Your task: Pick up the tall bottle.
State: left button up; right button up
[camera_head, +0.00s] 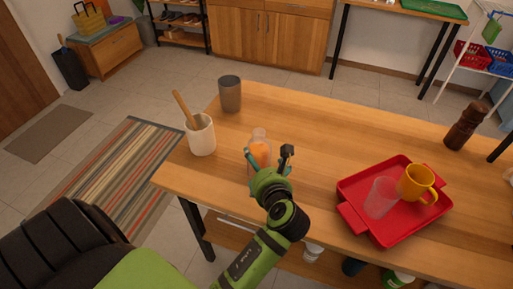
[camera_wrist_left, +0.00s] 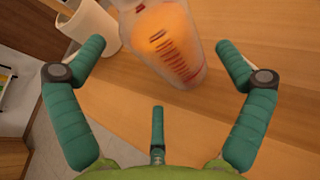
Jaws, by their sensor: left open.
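A clear bottle with orange contents (camera_head: 260,146) stands on the wooden table just beyond my left gripper. In the left wrist view the bottle (camera_wrist_left: 168,42) shows large at top centre, with red markings on its side and its top cut off. My left gripper (camera_head: 268,160) is open, its teal fingers spread and pointing toward the bottle. In the left wrist view the fingers lie left and right of the bottle's lower part, with gaps on both sides and nothing held. The gripper partly hides the bottle's base in the head view. My right gripper is not in view.
A white cup with a wooden utensil (camera_head: 202,136) and a grey-brown cup (camera_head: 230,93) stand left of the bottle. A dark mill (camera_head: 465,125) stands farther right. Mid-table is clear.

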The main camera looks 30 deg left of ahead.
pick_arm(q)
jog(key=x, duration=0.2)
jog(key=shift+w+a, duration=0.1)
jog(key=shift+a, duration=0.2)
jog(key=shift+x, duration=1.2)
jog(key=shift+a+f, duration=0.15)
jog(key=shift+f, duration=0.15)
jog(key=shift+w, duration=0.1)
jog(key=c, duration=1.3)
jog(key=shift+r, duration=0.1)
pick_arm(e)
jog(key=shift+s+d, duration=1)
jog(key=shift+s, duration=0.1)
